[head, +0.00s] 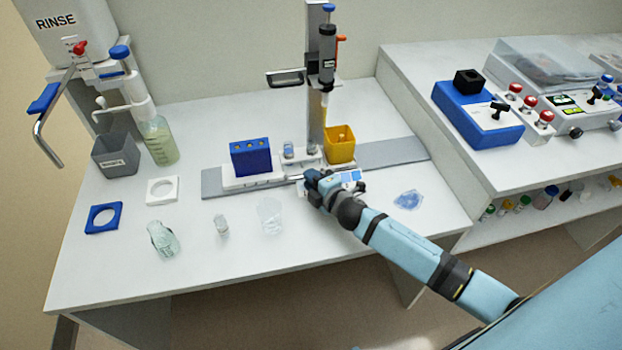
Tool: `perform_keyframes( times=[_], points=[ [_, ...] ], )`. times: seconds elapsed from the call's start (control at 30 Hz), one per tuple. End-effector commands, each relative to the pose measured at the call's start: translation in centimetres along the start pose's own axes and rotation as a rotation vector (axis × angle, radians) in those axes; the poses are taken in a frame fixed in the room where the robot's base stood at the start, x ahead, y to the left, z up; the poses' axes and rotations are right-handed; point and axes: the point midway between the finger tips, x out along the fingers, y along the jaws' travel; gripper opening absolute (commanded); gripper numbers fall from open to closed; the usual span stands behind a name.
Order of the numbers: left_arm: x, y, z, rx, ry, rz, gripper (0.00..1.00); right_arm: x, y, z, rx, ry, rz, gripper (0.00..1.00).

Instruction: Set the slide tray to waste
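The slide tray is a white carriage (252,182) on a long grey rail (395,152) across the bench. It bears a blue block (250,157) at its left, small clear vials (288,149) in the middle and a yellow open bin (340,144) at its right. A pipette (327,62) hangs on a vertical post, its tip near the yellow bin's left side; exact alignment is unclear. My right gripper (305,182) is at the tray's front edge, below the vials. Its fingers are too small and dark to show a grip. My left gripper is not in view.
Glassware, including a tipped flask (163,239) and a clear beaker (270,216), stands along the front left. A grey bin (116,155) and a bottle (159,141) are by the rinse unit (70,25). A raised bench with a blue device (478,115) is at right.

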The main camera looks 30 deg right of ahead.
Motion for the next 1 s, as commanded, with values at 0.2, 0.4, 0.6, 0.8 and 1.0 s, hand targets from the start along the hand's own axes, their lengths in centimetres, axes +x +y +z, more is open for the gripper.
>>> perform_keyframes(
  times=[0.2,0.4,0.6,0.8,1.0],
  points=[
    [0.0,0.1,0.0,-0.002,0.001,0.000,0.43,0.6,0.0,0.0,0.000,0.000,0.000,0.23],
    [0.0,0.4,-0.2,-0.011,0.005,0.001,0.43,0.6,0.0,0.0,0.000,0.000,0.000,0.14],
    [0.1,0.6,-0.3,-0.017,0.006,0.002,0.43,0.6,0.0,0.0,0.000,0.000,0.000,0.00],
    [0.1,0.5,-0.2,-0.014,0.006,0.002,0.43,1.1,-0.1,-1.2,0.002,0.000,0.000,0.00],
    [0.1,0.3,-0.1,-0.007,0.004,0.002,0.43,2.4,-0.1,-4.3,0.003,0.001,0.000,0.00]
  ],
)
